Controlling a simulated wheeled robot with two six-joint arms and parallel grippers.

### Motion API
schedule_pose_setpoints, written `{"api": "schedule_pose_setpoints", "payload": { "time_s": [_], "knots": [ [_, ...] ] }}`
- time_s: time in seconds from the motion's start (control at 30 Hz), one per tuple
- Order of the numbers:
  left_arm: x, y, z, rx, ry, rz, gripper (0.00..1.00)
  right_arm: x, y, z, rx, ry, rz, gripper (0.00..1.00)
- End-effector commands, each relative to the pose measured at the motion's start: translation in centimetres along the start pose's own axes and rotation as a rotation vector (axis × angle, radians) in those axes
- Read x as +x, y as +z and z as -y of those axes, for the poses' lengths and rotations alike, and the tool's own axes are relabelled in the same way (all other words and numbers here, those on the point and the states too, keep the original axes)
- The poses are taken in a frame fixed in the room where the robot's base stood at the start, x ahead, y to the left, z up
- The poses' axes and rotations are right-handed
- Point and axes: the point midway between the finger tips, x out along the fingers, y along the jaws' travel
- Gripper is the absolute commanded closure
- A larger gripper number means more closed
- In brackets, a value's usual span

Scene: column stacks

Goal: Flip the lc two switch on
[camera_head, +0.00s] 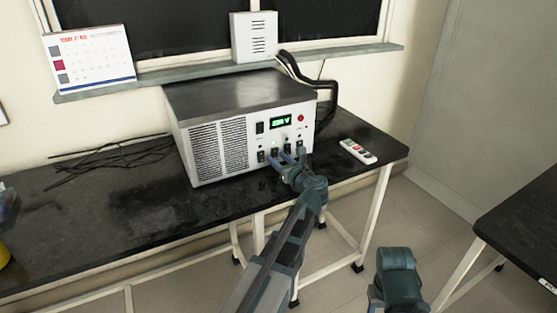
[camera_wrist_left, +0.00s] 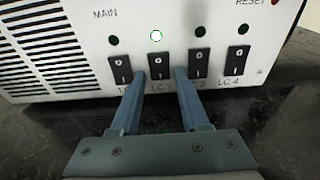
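The LC 2 switch (camera_wrist_left: 160,64) is a black rocker on the white front of the power supply box (camera_head: 240,145). The lamp (camera_wrist_left: 156,36) above it shines bright white, while the lamps over the neighbouring switches are dark green. Which way the rocker is tilted is hard to tell. My left gripper (camera_wrist_left: 160,78) is open and empty, with one finger on each side of the LC 2 switch, close to the panel. In the head view the left gripper (camera_head: 284,160) is at the panel's lower edge. My right gripper is out of view; only part of that arm shows.
The LC 1 (camera_wrist_left: 120,69), LC 3 (camera_wrist_left: 199,63) and LC 4 (camera_wrist_left: 236,61) switches sit close beside the fingers. A remote-like strip (camera_head: 358,151) lies on the black table (camera_head: 120,225) to the right. Loose black cables (camera_head: 110,160) lie to the left.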

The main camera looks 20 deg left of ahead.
Motion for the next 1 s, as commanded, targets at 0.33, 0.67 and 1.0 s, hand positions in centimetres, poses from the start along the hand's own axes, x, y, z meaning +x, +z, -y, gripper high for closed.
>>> {"api": "schedule_pose_setpoints", "payload": {
  "time_s": [0.33,0.67,1.0],
  "knots": [
    [-1.5,0.1,-0.1,0.001,-0.002,0.000,0.55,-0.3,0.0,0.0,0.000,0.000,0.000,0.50],
    [-8.5,0.1,-0.1,0.001,-0.005,0.000,0.55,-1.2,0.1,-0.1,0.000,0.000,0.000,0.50],
    [-13.2,0.0,0.0,0.000,-0.002,0.000,0.55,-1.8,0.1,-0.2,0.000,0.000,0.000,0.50]
  ]
}}
